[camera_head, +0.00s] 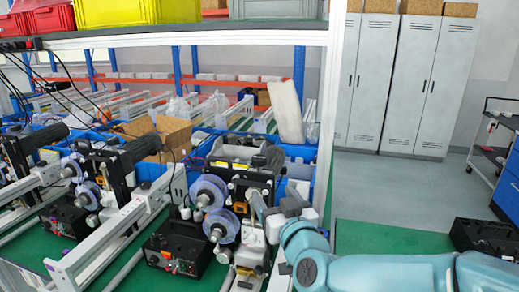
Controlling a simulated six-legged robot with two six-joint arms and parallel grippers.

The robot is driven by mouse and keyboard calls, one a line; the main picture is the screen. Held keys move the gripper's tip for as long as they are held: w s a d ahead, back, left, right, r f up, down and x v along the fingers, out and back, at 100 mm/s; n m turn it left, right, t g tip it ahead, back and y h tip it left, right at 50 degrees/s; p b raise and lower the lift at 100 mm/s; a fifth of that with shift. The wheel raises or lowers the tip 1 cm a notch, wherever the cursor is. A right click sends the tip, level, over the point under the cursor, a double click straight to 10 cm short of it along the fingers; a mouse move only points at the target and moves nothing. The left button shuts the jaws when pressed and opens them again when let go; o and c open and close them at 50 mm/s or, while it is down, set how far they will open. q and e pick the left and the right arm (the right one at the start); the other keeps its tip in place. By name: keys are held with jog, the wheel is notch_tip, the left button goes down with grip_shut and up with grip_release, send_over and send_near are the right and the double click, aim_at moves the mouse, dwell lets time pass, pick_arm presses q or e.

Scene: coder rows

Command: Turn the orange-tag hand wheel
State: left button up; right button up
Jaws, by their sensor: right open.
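My right gripper (262,208) reaches in from the lower right on its teal arm. It is open, with grey jaws beside the nearest coder machine (239,176). The machine has two clear bluish discs, an upper one (209,192) and a lower one (222,227). A small orange patch (239,207) shows between the discs and my gripper. I cannot tell whether it is the hand wheel's tag. The hand wheel itself is not clearly made out; my gripper and wrist hide part of that side. I cannot tell whether the jaws touch anything. My left gripper is not in view.
A black control box (178,249) stands on the green bench left of the machine. A second similar coder (98,165) stands further left, amid rails and cables. A shelf (190,37) with crates runs overhead. A white upright post (330,110) stands close behind my gripper.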

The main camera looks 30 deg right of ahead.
aim_at(261, 163)
jog(key=p+x, duration=0.2)
jog(key=x, duration=0.3)
jog(key=d+p+x, duration=0.1)
jog(key=x, duration=0.5)
jog(key=p+x, duration=0.2)
jog(key=x, duration=0.3)
jog(key=shift+d+p, duration=0.3)
jog(key=shift+d, duration=0.15)
jog(key=shift+s+r, duration=0.15)
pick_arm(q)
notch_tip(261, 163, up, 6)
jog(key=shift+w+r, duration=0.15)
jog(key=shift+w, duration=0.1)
pick_arm(e)
jog(key=c, duration=1)
